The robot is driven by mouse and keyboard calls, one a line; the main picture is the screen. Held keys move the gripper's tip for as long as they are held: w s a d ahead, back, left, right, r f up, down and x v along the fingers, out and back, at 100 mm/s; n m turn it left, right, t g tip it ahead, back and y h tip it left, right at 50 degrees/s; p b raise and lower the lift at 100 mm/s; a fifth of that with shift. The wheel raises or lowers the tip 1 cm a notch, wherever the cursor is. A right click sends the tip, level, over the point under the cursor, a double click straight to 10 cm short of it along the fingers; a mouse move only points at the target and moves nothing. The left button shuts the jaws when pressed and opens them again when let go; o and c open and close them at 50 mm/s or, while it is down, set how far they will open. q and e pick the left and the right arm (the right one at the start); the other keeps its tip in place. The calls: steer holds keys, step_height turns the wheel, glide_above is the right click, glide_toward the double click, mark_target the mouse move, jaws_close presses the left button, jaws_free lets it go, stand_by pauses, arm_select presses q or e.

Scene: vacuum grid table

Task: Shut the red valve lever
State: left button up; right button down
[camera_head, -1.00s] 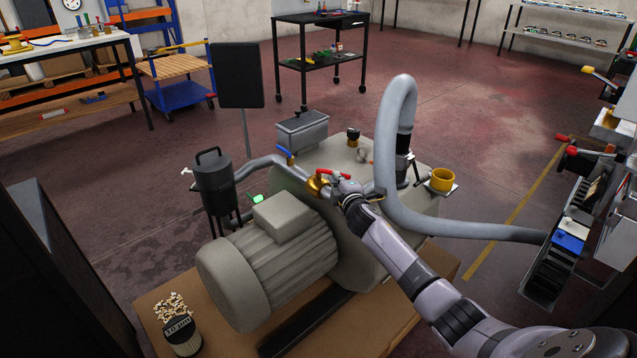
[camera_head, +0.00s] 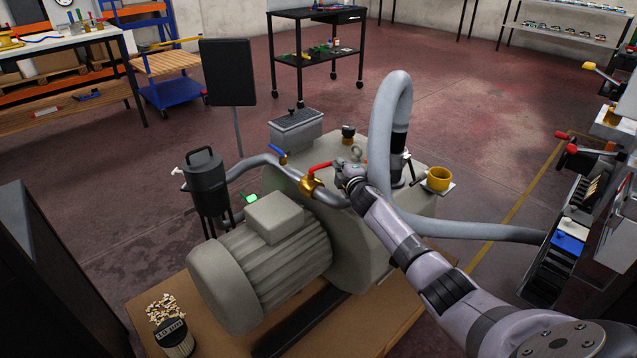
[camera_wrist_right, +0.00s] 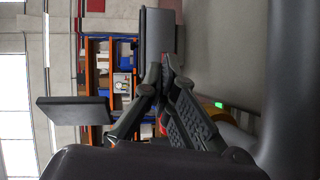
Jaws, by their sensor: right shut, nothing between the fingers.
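The red valve lever (camera_head: 321,166) sits on a brass valve (camera_head: 309,186) in the grey pipe beside the pump. The lever points right and slightly away from me, with its right end at my right gripper (camera_head: 343,172). I cannot tell whether they touch. In the right wrist view my right gripper (camera_wrist_right: 165,72) has its fingers together, with nothing between them. A small red patch (camera_wrist_right: 162,130) shows behind the fingers there, mostly hidden. My left gripper is not in view.
A thick grey hose (camera_head: 381,140) arches close to the right of my gripper. A blue-handled valve (camera_head: 278,152) and a dark canister (camera_head: 207,183) stand to the left. The motor (camera_head: 262,255) lies in front. A yellow cup (camera_head: 438,178) is at the right.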

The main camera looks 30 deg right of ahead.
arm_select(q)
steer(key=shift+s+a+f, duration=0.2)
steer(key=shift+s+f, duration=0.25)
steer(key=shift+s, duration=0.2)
arm_select(e)
steer(key=shift+w+d+n+t+y, duration=0.35)
steer(key=shift+w+n+y, duration=0.45)
steer(key=shift+y, duration=0.3)
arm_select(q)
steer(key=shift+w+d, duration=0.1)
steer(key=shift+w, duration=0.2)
